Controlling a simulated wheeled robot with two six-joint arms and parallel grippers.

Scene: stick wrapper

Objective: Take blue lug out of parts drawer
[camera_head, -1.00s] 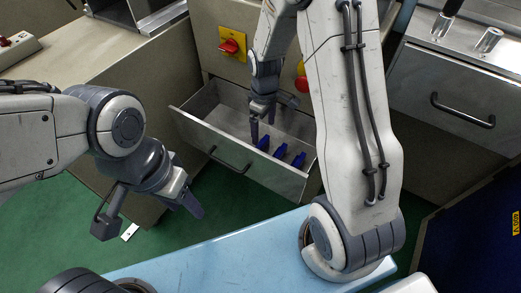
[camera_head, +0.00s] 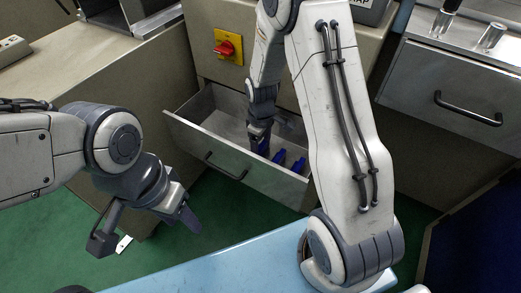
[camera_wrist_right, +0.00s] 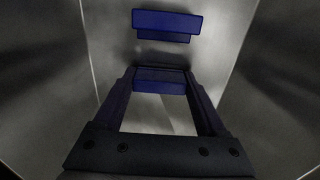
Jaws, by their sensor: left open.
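The parts drawer (camera_head: 200,148) is pulled open in the head view. Two blue lugs (camera_head: 279,158) (camera_head: 299,164) stand in it, to the right of my right gripper. My right gripper (camera_head: 259,143) is down inside the drawer at the leftmost blue lug, which it largely hides. In the right wrist view that blue lug (camera_wrist_right: 160,82) lies between the two fingertips; I cannot tell whether they press on it. Another blue lug (camera_wrist_right: 167,22) shows beyond it, apart from the fingers. My left gripper (camera_head: 145,228) is open and empty in front of the drawer, at the left.
The drawer's front handle (camera_head: 226,168) faces me. A red switch on a yellow plate (camera_head: 228,47) is on the cabinet above. A closed drawer with a black handle (camera_head: 468,108) is at the right. A light blue surface (camera_head: 215,262) is in front.

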